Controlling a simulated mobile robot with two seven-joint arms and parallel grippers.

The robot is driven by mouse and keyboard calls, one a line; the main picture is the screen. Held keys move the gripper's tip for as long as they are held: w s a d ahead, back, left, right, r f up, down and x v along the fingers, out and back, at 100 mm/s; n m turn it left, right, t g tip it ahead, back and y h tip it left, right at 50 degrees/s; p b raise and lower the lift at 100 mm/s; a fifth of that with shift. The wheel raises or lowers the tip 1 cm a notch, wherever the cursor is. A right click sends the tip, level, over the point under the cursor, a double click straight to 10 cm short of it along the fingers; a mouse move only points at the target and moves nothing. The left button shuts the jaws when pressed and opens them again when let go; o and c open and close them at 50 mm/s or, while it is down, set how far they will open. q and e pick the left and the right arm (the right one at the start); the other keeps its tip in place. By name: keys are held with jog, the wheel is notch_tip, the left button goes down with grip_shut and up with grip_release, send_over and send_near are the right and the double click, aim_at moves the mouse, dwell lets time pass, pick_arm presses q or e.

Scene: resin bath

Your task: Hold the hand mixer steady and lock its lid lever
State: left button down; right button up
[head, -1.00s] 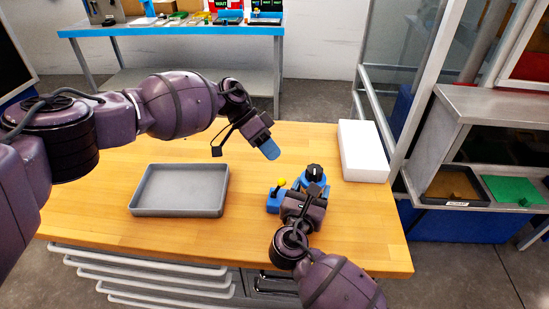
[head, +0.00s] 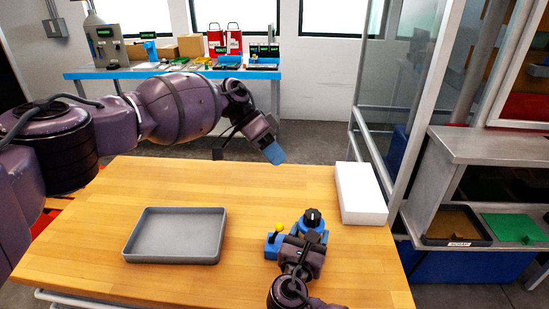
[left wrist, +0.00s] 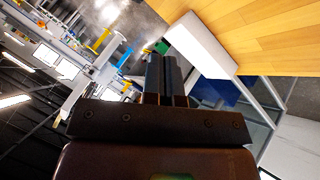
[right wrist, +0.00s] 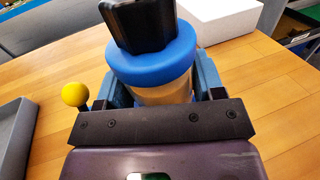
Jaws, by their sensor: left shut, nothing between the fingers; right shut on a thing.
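The hand mixer, with a blue body, blue collar and black knob on top (head: 312,217), stands on the wooden table at the right front. It fills the upper middle of the right wrist view (right wrist: 150,62). Its lid lever has a yellow ball end (head: 279,228), left of the body, also seen in the right wrist view (right wrist: 75,94). My right gripper (right wrist: 150,92) is shut around the mixer's body below the collar. My left gripper (head: 275,154) is shut and empty, raised above the table's far side, well away from the lever. Its closed fingers show in the left wrist view (left wrist: 165,75).
A grey tray (head: 218,251) lies on the table (head: 250,185) left of the mixer. A white block (head: 360,192) lies at the table's right edge. A metal-framed glass enclosure (head: 400,110) and a shelf (head: 480,145) stand to the right. The table middle is clear.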

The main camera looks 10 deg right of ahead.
aim_at(273, 243)
pick_arm(q)
jog(key=c, duration=1.8)
grip_release()
jog(key=shift+c, duration=0.2)
jog(key=o, duration=0.6)
jog(key=shift+f, duration=0.1)
jog(key=s+a+f+m+t, duration=0.1)
jog(key=a+f+m+t, duration=0.2)
jog(key=m, duration=0.5)
jog(key=s+a+f+m+t+h, duration=0.1)
jog(key=a+f+m+t, duration=0.2)
jog(key=f+m, duration=0.3)
jog(key=a+f+m+t+h, duration=0.1)
jog(key=a+f+m, duration=0.4)
jog(key=m, duration=0.6)
jog(key=shift+s+a+f+m+t, duration=0.2)
jog(key=shift+s+a+m+t, duration=0.15)
jog(key=shift+t, duration=0.55)
jog(key=s+a+r+m+h, duration=0.15)
jog(key=s+m+h, duration=0.25)
jog(key=s+m, duration=0.55)
jog(key=shift+m, duration=0.8)
jog(key=x, duration=0.8)
jog(key=w+r+x, duration=0.1)
jog(key=x, duration=0.3)
jog(key=shift+w+d+f, duration=0.1)
jog(key=shift+d, duration=0.1)
jog(key=shift+c, duration=0.4)
